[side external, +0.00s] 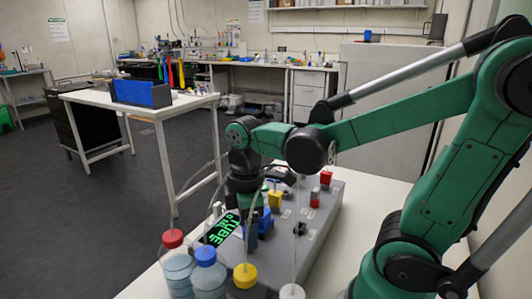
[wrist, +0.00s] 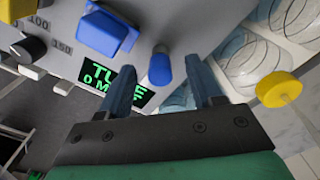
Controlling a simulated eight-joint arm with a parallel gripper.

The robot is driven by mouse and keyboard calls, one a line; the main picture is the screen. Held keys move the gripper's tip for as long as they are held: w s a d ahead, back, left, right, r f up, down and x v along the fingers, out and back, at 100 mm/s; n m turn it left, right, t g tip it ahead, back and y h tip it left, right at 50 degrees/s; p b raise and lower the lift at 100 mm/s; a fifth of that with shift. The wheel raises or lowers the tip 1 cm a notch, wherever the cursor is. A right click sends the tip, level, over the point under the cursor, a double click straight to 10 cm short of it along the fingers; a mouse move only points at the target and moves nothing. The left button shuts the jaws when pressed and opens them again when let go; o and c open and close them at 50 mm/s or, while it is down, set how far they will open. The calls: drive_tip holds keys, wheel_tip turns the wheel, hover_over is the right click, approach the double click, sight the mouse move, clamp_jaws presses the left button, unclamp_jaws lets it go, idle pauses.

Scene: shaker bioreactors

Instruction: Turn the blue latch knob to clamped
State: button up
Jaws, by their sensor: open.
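A small, elongated blue knob (wrist: 160,69) stands on the grey panel of the device in the wrist view; it looks like the latch knob. My gripper (wrist: 159,80) is open, with one dark blue finger on each side of the knob. I cannot tell whether either finger touches it. A larger blue block (wrist: 105,33) sits on the panel to the upper left. A black display with green text (wrist: 115,84) is partly hidden by the left finger. In the side view, my gripper is over the near end of the grey device (side external: 318,225), and the knob cannot be made out clearly.
Bottles with red (side external: 172,238), blue (side external: 205,254) and yellow (side external: 245,275) caps stand close to the device's near end. A black dial (wrist: 29,47) is on the panel. Red blocks (side external: 325,177) sit further along it. A white side table (side external: 150,104) stands behind.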

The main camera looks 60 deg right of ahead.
clamp_jaws()
drive_tip(key=shift+m, duration=0.3)
drive_tip(key=m, duration=0.3)
drive_tip(key=shift+m, duration=0.3)
drive_tip(key=m, duration=1.3)
drive_tip(key=shift+m, duration=0.3)
